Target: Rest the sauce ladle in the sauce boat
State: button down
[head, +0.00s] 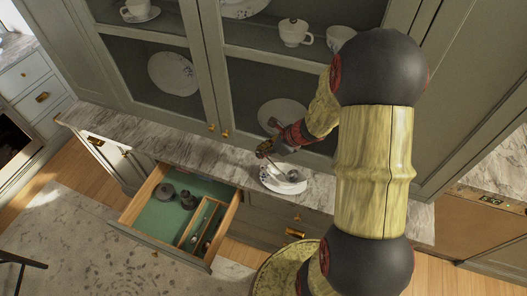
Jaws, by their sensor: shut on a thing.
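The sauce boat (284,185) is white with a dark pattern and stands on the marble counter in the middle of the head view. My gripper (265,151) is just above and behind it, shut on the sauce ladle (289,174). Whether the ladle touches the boat is too small to tell. My gripper's fingers are small in view and partly merge with the ladle's handle.
An open drawer (147,209) with a green lining juts out below the counter and holds dark pieces and a wooden divider. Glass-fronted cabinet doors with plates and cups rise close behind the counter. The marble counter (190,147) is clear left of the boat.

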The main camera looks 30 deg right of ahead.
jog(key=shift+f+b, duration=0.3)
jog(key=shift+f, duration=0.05)
dwell(0.4)
jog(key=c, duration=1.7)
grip_release()
jog(key=v, duration=1.2)
